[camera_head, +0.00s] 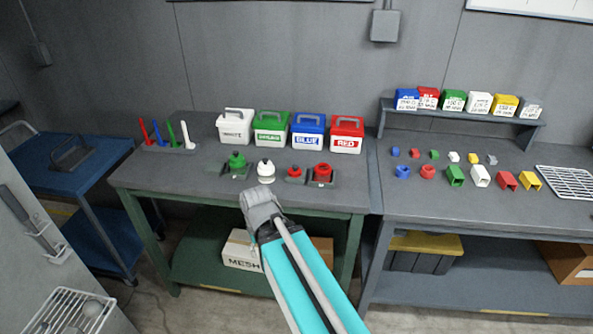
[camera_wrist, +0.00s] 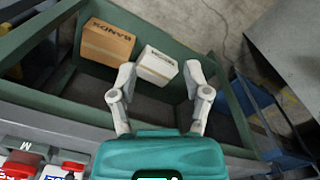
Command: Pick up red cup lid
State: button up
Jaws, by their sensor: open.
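A small red piece (camera_head: 295,171), which looks like the red cup lid, lies near the front of the left bench. Just right of it a larger red cup (camera_head: 322,173) sits on a dark square base. My gripper shows in the wrist view (camera_wrist: 163,80) with its two fingers spread wide and nothing between them. In the head view the end of my arm is at the bench's front edge, left of and nearer than the lid. The lid is not visible in the wrist view.
A white cup (camera_head: 265,172) and a green cup (camera_head: 237,163) stand left of the lid. Behind are lidded white, green, blue (camera_head: 308,134) and red (camera_head: 346,135) boxes. Cardboard boxes (camera_wrist: 107,43) lie on the lower shelf. Bench surface (camera_head: 205,185) is clear at front left.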

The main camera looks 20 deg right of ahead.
jog(key=n+t+h+b, duration=0.2)
jog(key=n+t+h, duration=0.3)
jog(key=n+h, duration=1.2)
send_near(294, 166)
jog(key=s+r+n+y, duration=0.1)
jog(key=s+a+r+n+y, duration=0.1)
jog(key=n+y, duration=0.1)
jog(key=s+r+n+y, duration=0.1)
jog(key=r+y, duration=0.1)
jog(key=shift+a+n, duration=0.35)
jog(key=shift+n, duration=0.05)
jog(key=shift+w+r+n+t, duration=0.35)
jog(key=shift+r+n+t, duration=0.1)
jog(key=shift+n, duration=0.15)
jog(key=shift+d, duration=0.1)
jog(key=b+x, duration=0.3)
jog(key=x, duration=0.4)
jog(key=shift+w+d+f, duration=0.1)
jog(key=shift+d+f, duration=0.15)
jog(key=shift+w+d, duration=0.15)
jog(key=shift+d, duration=0.3)
jog(key=shift+f, duration=0.1)
